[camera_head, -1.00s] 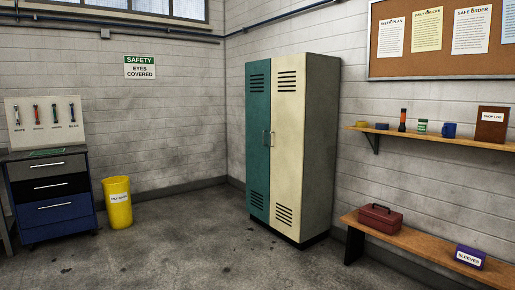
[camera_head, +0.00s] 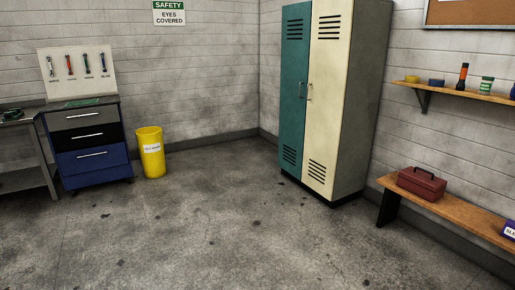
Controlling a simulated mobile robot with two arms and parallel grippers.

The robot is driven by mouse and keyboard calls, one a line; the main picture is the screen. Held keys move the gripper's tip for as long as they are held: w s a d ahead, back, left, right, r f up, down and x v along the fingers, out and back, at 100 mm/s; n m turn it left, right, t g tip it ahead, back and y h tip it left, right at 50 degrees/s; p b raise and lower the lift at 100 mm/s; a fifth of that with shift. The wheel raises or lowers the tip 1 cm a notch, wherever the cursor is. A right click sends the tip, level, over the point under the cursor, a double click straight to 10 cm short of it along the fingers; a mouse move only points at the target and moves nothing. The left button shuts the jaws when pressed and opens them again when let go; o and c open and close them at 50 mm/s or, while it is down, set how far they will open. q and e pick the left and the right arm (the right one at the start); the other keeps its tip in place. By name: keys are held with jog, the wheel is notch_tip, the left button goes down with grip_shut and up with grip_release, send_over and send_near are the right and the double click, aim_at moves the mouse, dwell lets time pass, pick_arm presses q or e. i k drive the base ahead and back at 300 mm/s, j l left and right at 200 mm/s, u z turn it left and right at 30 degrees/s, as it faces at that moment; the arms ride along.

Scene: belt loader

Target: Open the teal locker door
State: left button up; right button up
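The teal locker door (camera_head: 292,95) is the left door of a tall two-door locker in the back corner. It looks shut, flush beside the cream door (camera_head: 328,100). It has vent slots at top and bottom. A small upright handle (camera_head: 300,91) sits at its right edge, close to the handle of the cream door. Neither of my grippers is in view, and nothing touches the locker.
Bare concrete floor (camera_head: 230,215) lies open before the locker. A yellow bin (camera_head: 151,160) and a drawer cabinet (camera_head: 92,170) stand left. A bench (camera_head: 455,212) with a red toolbox (camera_head: 421,184) runs along the right wall, below a shelf (camera_head: 470,93).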

aim_at(296, 18)
jog(key=i, duration=5.7)
